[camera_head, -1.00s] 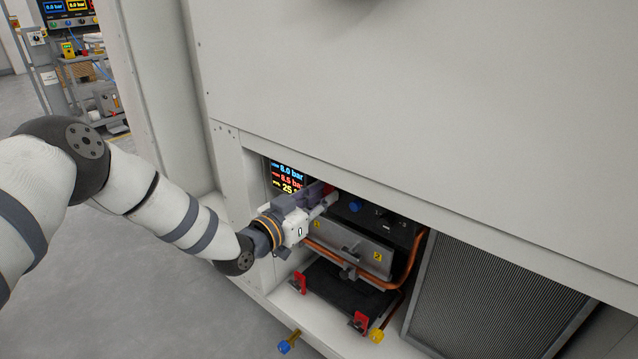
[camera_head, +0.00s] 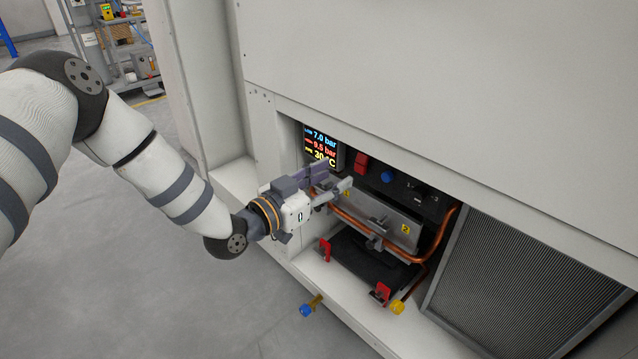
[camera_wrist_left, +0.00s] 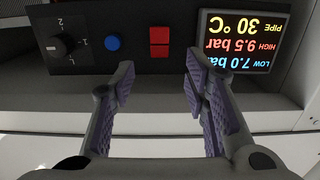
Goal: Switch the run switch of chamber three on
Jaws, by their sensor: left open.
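The red rocker switch (camera_head: 361,162) is on the dark control panel (camera_head: 425,195), between the lit display (camera_head: 321,145) and a blue button (camera_head: 387,177). In the left wrist view, which is upside down, the red switch (camera_wrist_left: 159,42) shows two red parts with a dark line between them. My left gripper (camera_head: 337,180) is open and empty, in front of the panel. In the left wrist view its fingertips (camera_wrist_left: 158,76) are spread on either side below the switch, apart from it. My right gripper is not in view.
The display reads 7.0 bar, 9.5 bar and 30 °C. A rotary knob (camera_wrist_left: 62,45) is beyond the blue button. Below the panel are a metal plate, copper pipes (camera_head: 350,222) and red clamps (camera_head: 382,292). A finned grille (camera_head: 530,285) stands at right.

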